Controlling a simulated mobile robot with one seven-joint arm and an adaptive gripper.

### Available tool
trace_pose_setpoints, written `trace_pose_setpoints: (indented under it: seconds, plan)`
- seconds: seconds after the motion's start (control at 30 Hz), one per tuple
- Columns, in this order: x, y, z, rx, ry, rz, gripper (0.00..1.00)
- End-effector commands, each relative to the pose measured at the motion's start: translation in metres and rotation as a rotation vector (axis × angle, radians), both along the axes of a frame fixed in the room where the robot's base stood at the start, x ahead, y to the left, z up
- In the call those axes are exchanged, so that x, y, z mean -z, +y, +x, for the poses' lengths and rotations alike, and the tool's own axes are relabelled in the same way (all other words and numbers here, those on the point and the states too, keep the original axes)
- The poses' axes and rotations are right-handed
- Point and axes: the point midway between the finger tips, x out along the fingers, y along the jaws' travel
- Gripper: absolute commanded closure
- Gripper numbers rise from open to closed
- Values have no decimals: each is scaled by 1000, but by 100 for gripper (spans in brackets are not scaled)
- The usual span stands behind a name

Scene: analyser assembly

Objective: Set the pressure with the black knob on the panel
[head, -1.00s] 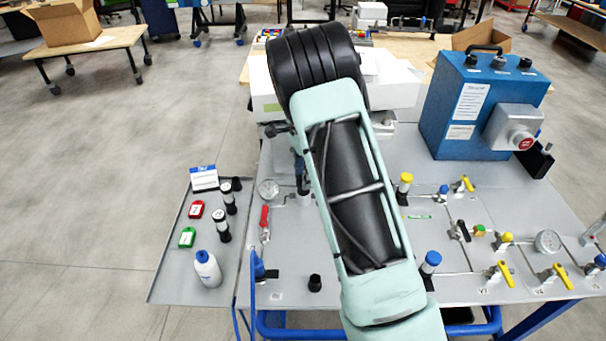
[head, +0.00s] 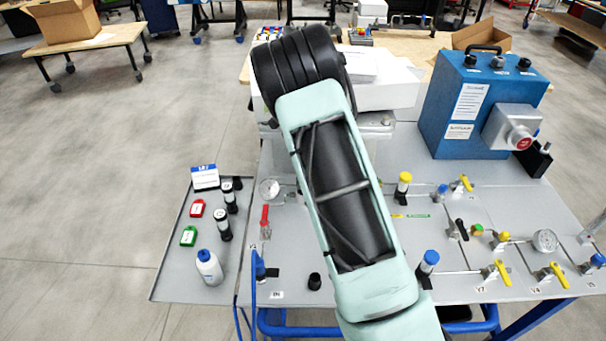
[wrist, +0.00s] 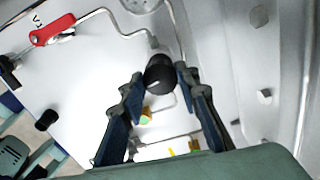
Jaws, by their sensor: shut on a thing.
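A round black knob (wrist: 159,75) shows in the wrist view, between the fingertips of my gripper (wrist: 160,84). The dark fingers lie on its left and right sides, and my gripper is shut on it. In the head view my arm covers both the gripper and this knob. The grey panel (head: 300,247) spreads around the arm there. A pressure gauge (head: 269,189) stands left of the arm; its edge shows at the top of the wrist view (wrist: 142,4).
A red lever valve (head: 264,216) and a small black cap (head: 314,282) sit left of my arm. Several valves with yellow handles (head: 503,272) and a second gauge (head: 544,240) lie right. A blue box (head: 478,100) stands at the back right, a white bottle (head: 208,267) on the left tray.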

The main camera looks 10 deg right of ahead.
Motion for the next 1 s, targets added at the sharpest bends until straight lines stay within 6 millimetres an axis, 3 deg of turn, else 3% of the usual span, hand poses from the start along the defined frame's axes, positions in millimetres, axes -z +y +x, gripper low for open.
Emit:
trace_pose_setpoints:
  seconds: [0.3,0.33,0.47,0.77,1.0]
  plan:
    - [-1,0,1,0,-4,0,95]
    - [-1,0,1,0,-4,0,68]
    - [-1,0,1,0,-3,0,54]
    - [-1,0,0,0,-1,0,53]
    - [-33,0,2,0,-8,1,53]
